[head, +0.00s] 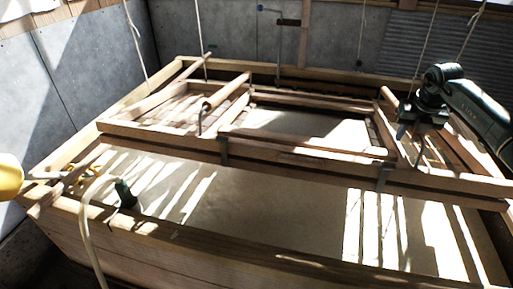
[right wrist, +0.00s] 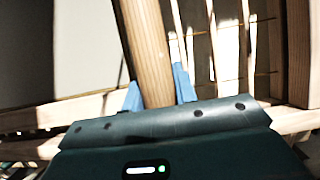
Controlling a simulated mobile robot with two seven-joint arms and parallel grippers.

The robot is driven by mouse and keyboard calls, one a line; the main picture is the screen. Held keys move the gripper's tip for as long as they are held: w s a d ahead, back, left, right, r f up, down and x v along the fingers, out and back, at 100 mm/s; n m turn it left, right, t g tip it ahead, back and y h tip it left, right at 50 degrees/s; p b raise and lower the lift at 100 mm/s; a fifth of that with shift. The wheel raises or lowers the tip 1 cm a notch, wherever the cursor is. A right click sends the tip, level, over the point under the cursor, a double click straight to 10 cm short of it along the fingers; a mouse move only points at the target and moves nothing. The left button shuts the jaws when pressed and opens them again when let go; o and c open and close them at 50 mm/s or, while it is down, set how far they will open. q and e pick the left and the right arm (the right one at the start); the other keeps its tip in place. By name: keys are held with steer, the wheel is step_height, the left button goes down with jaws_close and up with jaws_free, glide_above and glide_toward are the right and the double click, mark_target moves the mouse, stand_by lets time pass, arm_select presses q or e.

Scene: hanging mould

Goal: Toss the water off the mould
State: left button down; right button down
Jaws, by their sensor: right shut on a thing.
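The mould (head: 300,146) is a wooden frame with a pale screen (head: 300,124), lying level across a large wooden vat (head: 190,240). Its left handle bar (head: 228,90) stands up free. My right gripper (head: 408,134) is at the mould's right side. In the right wrist view its blue fingertips (right wrist: 158,90) sit on either side of a wooden bar (right wrist: 145,45), shut on this handle. Pale liquid (head: 250,210) shows in the vat in front of the mould. I cannot tell how much water lies on the screen. My left gripper is not in view.
Several ropes (head: 135,45) hang from above. A pale hose (head: 88,225) with a dark green end (head: 125,194) hangs over the vat's front left rim. A yellow object (head: 10,177) is at the left edge. Grey walls (head: 85,50) stand close behind and left.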

steer(key=shift+w+r, duration=0.2)
steer(key=shift+r, duration=0.15)
